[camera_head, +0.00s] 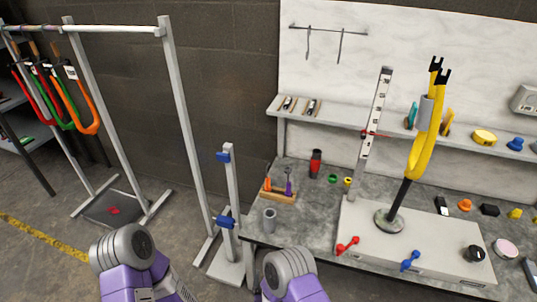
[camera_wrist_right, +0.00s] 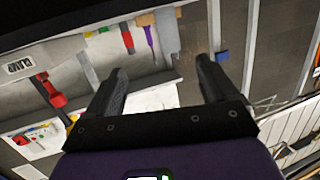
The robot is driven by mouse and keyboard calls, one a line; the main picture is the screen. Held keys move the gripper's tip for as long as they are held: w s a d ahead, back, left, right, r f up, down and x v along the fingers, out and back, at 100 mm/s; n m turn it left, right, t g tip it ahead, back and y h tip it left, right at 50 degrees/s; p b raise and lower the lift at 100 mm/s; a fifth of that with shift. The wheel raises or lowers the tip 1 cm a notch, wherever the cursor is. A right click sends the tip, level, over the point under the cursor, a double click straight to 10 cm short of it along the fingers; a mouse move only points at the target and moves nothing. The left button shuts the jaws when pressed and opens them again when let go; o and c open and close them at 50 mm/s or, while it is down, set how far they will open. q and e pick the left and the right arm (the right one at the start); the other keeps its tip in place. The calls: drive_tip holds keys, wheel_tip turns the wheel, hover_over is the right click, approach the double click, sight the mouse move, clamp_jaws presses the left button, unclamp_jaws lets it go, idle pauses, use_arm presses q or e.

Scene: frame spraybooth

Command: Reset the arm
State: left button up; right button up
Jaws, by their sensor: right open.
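My right gripper (camera_wrist_right: 163,76) shows in the right wrist view with its two dark fingers apart and nothing between them. The workbench lies beyond it, with a tool holder (camera_wrist_right: 127,28) near the top of that view. In the head view only purple and grey links of my two arms show at the bottom edge. Neither gripper can be seen there, and my left gripper is in no view.
Colored forks (camera_head: 87,105) hang on a rack further left.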

drive_tip(key=s+d+f+m+g+y+p, duration=0.25)
drive_tip(key=s+d+f+g, duration=0.2)
drive_tip(key=d+g, duration=0.3)
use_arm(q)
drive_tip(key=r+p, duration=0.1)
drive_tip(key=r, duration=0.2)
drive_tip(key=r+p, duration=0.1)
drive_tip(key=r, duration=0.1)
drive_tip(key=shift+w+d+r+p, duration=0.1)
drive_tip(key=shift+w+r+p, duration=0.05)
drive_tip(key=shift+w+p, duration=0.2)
use_arm(e)
drive_tip(key=s+d+r+g+y, duration=0.1)
drive_tip(key=s+r+g, duration=0.1)
drive_tip(key=s+g, duration=0.2)
drive_tip(key=s+r+g+y, duration=0.1)
drive_tip(key=s+r+g, duration=0.2)
drive_tip(key=s, duration=0.7)
drive_tip(key=shift+s+d+n+g, duration=0.15)
drive_tip(key=shift+d+n+g, duration=0.25)
drive_tip(key=shift+g, duration=0.25)
